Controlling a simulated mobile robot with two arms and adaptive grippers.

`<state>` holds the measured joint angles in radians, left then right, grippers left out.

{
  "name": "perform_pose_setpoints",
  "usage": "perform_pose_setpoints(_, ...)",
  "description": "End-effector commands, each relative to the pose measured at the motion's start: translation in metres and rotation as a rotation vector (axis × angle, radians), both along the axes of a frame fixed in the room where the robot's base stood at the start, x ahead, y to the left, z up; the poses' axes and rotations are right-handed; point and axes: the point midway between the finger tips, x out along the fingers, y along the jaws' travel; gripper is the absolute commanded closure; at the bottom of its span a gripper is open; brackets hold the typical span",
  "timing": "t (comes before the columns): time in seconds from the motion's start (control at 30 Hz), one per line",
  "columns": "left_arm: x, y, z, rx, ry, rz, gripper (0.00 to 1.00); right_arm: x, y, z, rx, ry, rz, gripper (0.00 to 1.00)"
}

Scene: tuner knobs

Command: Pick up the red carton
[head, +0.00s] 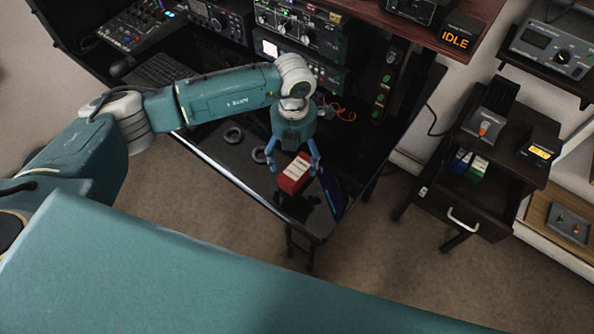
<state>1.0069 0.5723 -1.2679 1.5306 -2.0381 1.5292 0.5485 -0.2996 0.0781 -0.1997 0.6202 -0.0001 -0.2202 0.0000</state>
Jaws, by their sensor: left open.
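The red carton (294,174) with a pale label sits near the front right corner of the dark glossy desk (235,163). My left gripper (294,164) points down over it from behind. Its blue fingers are spread, one on each side of the carton. I cannot tell whether the fingers touch it. My right gripper is not in view.
Dark ring-shaped objects (233,135) lie on the desk left of the carton. A keyboard (162,70) and radio units (300,30) stand behind. A dark side cabinet (478,180) stands to the right. Carpeted floor lies open in front of the desk.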

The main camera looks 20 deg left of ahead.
Motion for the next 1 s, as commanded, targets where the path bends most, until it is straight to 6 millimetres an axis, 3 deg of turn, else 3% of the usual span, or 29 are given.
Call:
perform_pose_setpoints(0.2,-0.004,0.001,-0.026,0.000,0.006,0.000,0.20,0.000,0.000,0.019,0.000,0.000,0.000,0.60)
perform_pose_setpoints(0.33,-0.003,0.002,-0.045,-0.001,0.004,0.000,0.20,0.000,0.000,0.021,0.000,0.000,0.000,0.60)
perform_pose_setpoints(0.63,-0.002,0.001,-0.052,-0.002,0.002,-0.001,0.20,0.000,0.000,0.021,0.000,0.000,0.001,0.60)
perform_pose_setpoints(0.67,-0.002,0.001,-0.052,-0.002,0.002,-0.001,0.22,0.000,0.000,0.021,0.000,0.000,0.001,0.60)
perform_pose_setpoints(0.9,-0.002,0.002,-0.052,-0.002,0.002,-0.001,0.70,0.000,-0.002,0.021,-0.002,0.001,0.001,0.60)
perform_pose_setpoints(1.0,-0.002,0.002,-0.052,-0.002,0.001,-0.001,0.72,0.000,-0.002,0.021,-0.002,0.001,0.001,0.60)
